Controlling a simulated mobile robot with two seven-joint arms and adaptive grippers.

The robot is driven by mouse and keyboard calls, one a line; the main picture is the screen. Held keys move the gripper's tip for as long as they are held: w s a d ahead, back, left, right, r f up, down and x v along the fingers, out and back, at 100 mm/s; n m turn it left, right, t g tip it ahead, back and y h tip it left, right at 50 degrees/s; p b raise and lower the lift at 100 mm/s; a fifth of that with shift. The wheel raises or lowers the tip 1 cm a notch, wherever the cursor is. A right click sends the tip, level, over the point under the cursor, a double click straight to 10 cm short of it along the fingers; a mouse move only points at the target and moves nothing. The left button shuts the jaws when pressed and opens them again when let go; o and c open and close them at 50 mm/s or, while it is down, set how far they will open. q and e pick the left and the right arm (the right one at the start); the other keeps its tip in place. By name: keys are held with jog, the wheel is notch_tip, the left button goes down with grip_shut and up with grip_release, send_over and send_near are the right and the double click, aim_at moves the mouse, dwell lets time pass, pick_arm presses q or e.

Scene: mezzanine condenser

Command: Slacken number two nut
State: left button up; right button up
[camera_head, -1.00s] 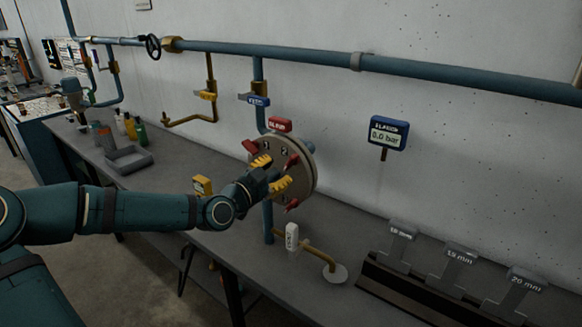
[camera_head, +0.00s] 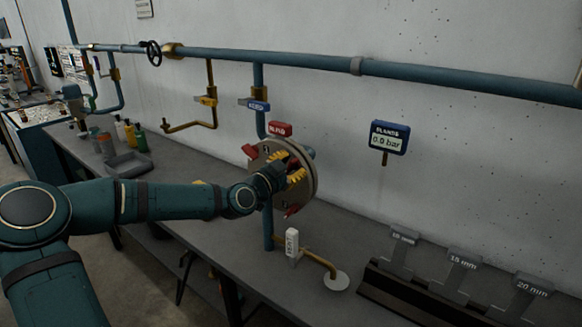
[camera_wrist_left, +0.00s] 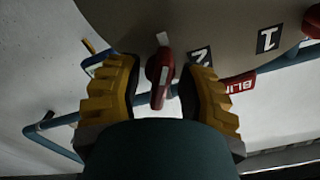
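The round blind flange (camera_head: 305,192) stands upright on the blue pipe, with red nuts around its face. One red nut (camera_head: 250,151) shows at its upper left and another (camera_head: 291,211) at its lower edge. My left gripper (camera_head: 293,168) is at the flange's face and hides part of it. In the left wrist view, its yellow ridged fingers (camera_wrist_left: 158,92) are open on either side of a red nut (camera_wrist_left: 160,78) with a white stripe. Narrow gaps show beside the nut. The number 2 label (camera_wrist_left: 201,57) is close to this nut; number 1 (camera_wrist_left: 268,39) is farther right. My right gripper is out of view.
A blue gauge (camera_head: 388,137) reads 0.0 bar. A red tag (camera_head: 280,129) sits above the flange, and a white-tagged valve (camera_head: 292,243) below it. Labelled tools (camera_head: 458,273) stand in a rack at right. A grey tray (camera_head: 128,164) and bottles are at left.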

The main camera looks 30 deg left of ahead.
pick_arm(q)
grip_shut()
jog(key=shift+r, duration=0.1)
jog(key=n+p, duration=0.2)
jog(key=shift+r+n, duration=0.1)
jog(key=shift+n, duration=0.3)
jog(key=n+p, duration=0.2)
jog(key=n, duration=0.2)
jog(key=shift+n+p, duration=0.3)
jog(key=shift+p, duration=0.1)
jog(key=n+p, duration=0.1)
jog(key=n, duration=0.2)
jog(key=shift+n+p, duration=0.3)
jog(key=shift+p, duration=0.1)
jog(key=shift+a+n+p, duration=0.1)
jog(key=shift+n+p, duration=0.7)
jog(key=shift+n, duration=1.1)
